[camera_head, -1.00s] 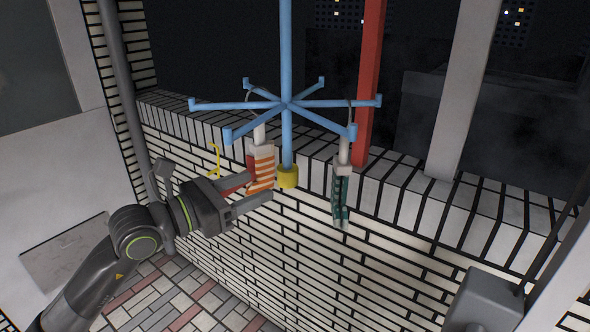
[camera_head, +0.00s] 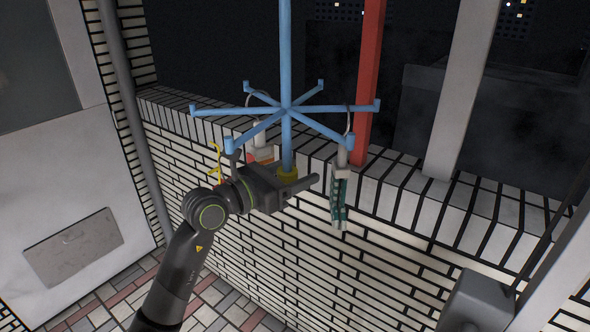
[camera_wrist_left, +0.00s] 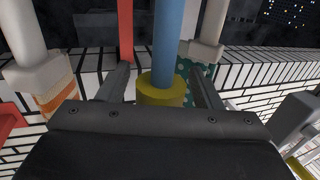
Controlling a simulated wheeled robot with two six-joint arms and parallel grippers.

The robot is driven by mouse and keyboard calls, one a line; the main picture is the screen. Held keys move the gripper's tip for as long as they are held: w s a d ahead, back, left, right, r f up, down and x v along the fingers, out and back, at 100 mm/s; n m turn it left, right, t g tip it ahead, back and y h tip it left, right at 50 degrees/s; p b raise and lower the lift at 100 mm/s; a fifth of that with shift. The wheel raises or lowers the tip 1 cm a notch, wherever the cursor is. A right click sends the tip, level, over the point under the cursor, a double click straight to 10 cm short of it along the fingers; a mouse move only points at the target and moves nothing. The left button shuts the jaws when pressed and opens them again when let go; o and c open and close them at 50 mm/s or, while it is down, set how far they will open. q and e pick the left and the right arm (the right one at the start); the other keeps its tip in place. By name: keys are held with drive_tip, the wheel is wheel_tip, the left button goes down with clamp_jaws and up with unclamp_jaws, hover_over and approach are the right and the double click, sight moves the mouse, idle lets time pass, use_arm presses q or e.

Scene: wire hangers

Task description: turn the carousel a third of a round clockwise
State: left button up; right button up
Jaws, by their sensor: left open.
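The blue carousel (camera_head: 286,70) is a vertical pole with several level spokes, ending below in a yellow collar (camera_head: 288,173). A green dotted cloth (camera_head: 339,200) hangs from a front right spoke. An orange striped cloth hangs on the left; in the head view it is mostly hidden behind my gripper, but it shows in the left wrist view (camera_wrist_left: 57,98). My left gripper (camera_head: 298,181) is open in front of the collar. In the left wrist view the blue pole (camera_wrist_left: 167,35) appears between its two fingers; contact cannot be told. My right gripper is not in view.
A red post (camera_head: 369,80) stands behind the carousel. A white tiled low wall (camera_head: 400,260) runs behind and below it. A yellow hook (camera_head: 216,155) shows at the left. A grey box (camera_head: 480,300) stands at the lower right.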

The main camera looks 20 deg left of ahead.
use_arm(q)
drive_tip(key=shift+w, duration=0.1)
clamp_jaws()
drive_tip(key=shift+f+m+g+h+b, duration=0.15)
drive_tip(key=shift+m+g+h+b, duration=0.2)
drive_tip(key=shift+b, duration=0.3)
drive_tip(key=m+g+h+b, duration=0.1)
drive_tip(key=g+b, duration=0.1)
drive_tip(key=b, duration=0.1)
drive_tip(key=m+g+h+b, duration=0.2)
drive_tip(key=b, duration=0.2)
drive_tip(key=m+g+h+b, duration=0.2)
drive_tip(key=g+b, duration=0.1)
drive_tip(key=b, duration=0.1)
drive_tip(key=shift+s+d+m, duration=0.25)
drive_tip(key=shift+s+d, duration=0.05)
drive_tip(key=shift+s, duration=0.05)
drive_tip(key=shift+s+m+g+h+b, duration=0.2)
drive_tip(key=shift+m+g+h+b, duration=0.35)
drive_tip(key=shift+m+g+b, duration=0.5)
unclamp_jaws()
